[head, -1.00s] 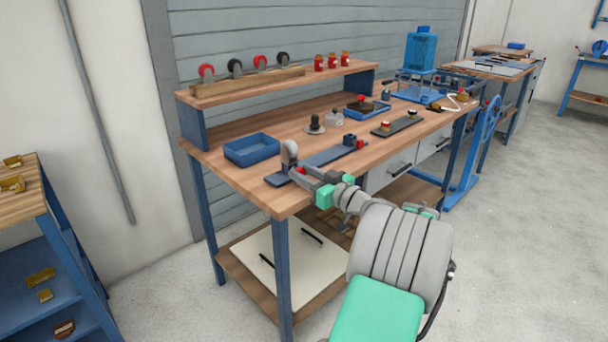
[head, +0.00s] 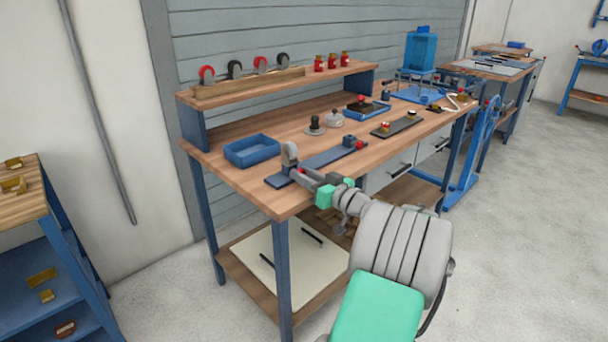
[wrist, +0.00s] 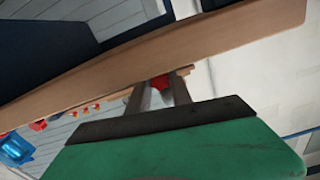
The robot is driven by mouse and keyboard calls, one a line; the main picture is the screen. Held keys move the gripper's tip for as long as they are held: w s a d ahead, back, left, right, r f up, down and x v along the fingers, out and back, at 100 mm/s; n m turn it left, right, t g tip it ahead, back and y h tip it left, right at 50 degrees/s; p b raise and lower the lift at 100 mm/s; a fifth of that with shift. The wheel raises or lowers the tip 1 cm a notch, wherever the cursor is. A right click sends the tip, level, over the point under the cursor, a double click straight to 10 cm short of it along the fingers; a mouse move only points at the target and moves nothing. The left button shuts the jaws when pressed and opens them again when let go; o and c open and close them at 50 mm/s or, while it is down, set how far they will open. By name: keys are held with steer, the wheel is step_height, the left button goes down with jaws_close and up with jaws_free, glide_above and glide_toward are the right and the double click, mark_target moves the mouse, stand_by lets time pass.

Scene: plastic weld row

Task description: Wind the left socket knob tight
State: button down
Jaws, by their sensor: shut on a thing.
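The left socket knob is red and shows in the wrist view (wrist: 160,82) between my two fingers. In the head view it is a small red spot at the left end of a long blue-grey bar (head: 325,160), mostly covered by my fingers. My gripper (head: 298,173) is shut on this knob, reaching in from the front edge of the bench; it also shows in the wrist view (wrist: 159,92). A grey rounded piece (head: 290,153) stands upright beside the knob. The right socket (head: 349,141) has its own red knob (head: 359,145). How tight the left knob is cannot be seen.
A blue tray (head: 252,150) stands left of the bar. Behind the bar are a black-knobbed piece (head: 315,125) and a grey one (head: 335,119). A dark plate (head: 397,127) lies to the right. The bench's wooden front edge (head: 290,210) is close below my gripper.

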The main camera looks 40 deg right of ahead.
steer(key=c, duration=1.1)
jaws_free()
steer(key=shift+c, duration=0.2)
steer(key=shift+s+d, duration=0.1)
steer(key=shift+s, duration=0.35)
steer(key=s, duration=0.3)
steer(key=shift+s+d+p, duration=0.1)
steer(key=shift+s+p, duration=0.2)
steer(key=shift+s, duration=0.1)
steer(key=s+b, duration=0.3)
steer(key=b, duration=0.4)
